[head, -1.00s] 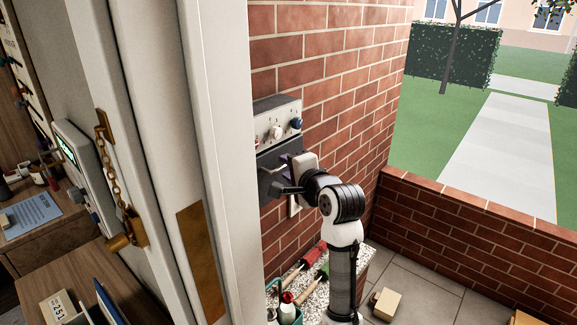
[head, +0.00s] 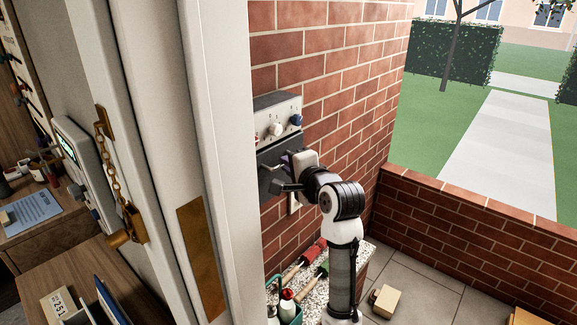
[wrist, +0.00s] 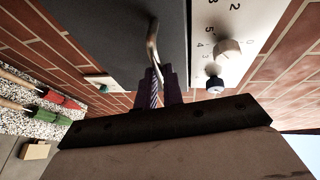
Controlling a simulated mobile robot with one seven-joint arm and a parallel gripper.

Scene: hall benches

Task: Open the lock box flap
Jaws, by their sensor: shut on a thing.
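The lock box is fixed to the brick wall in the head view, with a pale dial panel (head: 268,110) on top and a dark grey flap (head: 267,184) below. The flap is a broad dark face in the wrist view (wrist: 95,35). A curved metal handle (wrist: 152,42) stands out from it. My gripper (head: 286,164) is at the flap, and its purple fingers (wrist: 158,82) are shut on the handle. The flap looks shut or nearly shut; any small gap is hidden. A white knob (wrist: 228,50) and a dark blue knob (wrist: 213,83) sit on the panel.
A white door frame (head: 225,180) stands close on the left. Below the box, a speckled ledge (head: 312,290) holds a teal caddy (head: 290,312) and red- and green-headed hand tools. A low brick wall (head: 470,225) bounds the right. A small tan block (head: 385,301) lies on the paving.

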